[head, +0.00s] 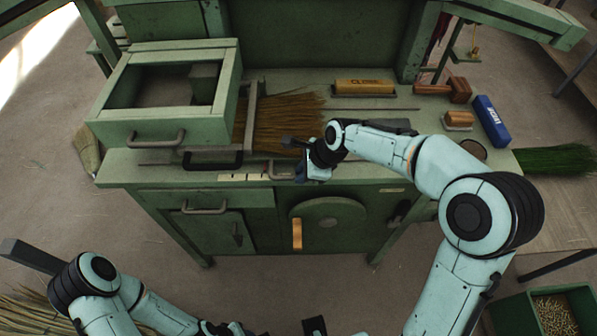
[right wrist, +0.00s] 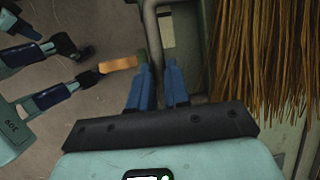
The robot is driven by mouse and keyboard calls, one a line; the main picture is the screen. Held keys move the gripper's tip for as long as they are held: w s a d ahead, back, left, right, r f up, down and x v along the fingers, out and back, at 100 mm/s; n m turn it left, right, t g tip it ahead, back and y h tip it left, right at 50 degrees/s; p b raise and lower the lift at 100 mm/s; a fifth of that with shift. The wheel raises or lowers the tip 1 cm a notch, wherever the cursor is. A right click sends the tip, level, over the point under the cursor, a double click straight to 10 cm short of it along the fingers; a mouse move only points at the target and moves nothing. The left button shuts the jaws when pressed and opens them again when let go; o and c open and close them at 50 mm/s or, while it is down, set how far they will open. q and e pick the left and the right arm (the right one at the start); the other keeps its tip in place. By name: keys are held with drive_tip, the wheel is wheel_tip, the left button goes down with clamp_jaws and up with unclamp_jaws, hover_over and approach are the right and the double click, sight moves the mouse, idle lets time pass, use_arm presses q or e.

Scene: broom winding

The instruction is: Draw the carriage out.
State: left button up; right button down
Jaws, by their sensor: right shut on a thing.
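A green bench (head: 350,178) has a grey bar handle (head: 281,169) at its front edge, below a spread of brown broom bristles (head: 290,112). I take this handle to be the carriage's; the carriage body cannot be made out clearly. My right gripper (head: 305,172) is at the handle's right end. In the right wrist view its blue fingers (right wrist: 160,85) are shut on the grey handle (right wrist: 151,30), with the bristles to the right. My left gripper (head: 312,327) is partly in view at the bottom edge, away from the bench; its jaw state is unclear.
An open green drawer-like box (head: 140,130) stands at left on the bench, beside a black handle (head: 212,160). An orange crank grip (head: 297,234) juts from the bench front. Brushes, a blue box (head: 491,120) and tools lie at right.

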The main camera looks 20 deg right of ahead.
drive_tip(key=s+d, duration=0.1)
drive_tip(key=d, duration=0.4)
drive_tip(key=s+d, duration=0.2)
drive_tip(key=d, duration=0.4)
drive_tip(key=s+d, duration=0.2)
drive_tip(key=d, duration=0.4)
drive_tip(key=shift+d, duration=0.2)
use_arm(q)
drive_tip(key=r+p, duration=0.1)
drive_tip(key=w+r+p, duration=0.2)
drive_tip(key=shift+r, duration=0.35)
use_arm(e)
drive_tip(key=s+d, duration=0.2)
drive_tip(key=d, duration=0.6)
drive_tip(key=s+d, duration=0.2)
drive_tip(key=d, duration=0.5)
drive_tip(key=shift+s+d, duration=0.25)
drive_tip(key=shift+d, duration=0.1)
drive_tip(key=shift+r, duration=0.1)
use_arm(q)
drive_tip(key=shift+d, duration=0.1)
use_arm(e)
drive_tip(key=c, duration=1.1)
unclamp_jaws()
drive_tip(key=shift+s+d, duration=0.1)
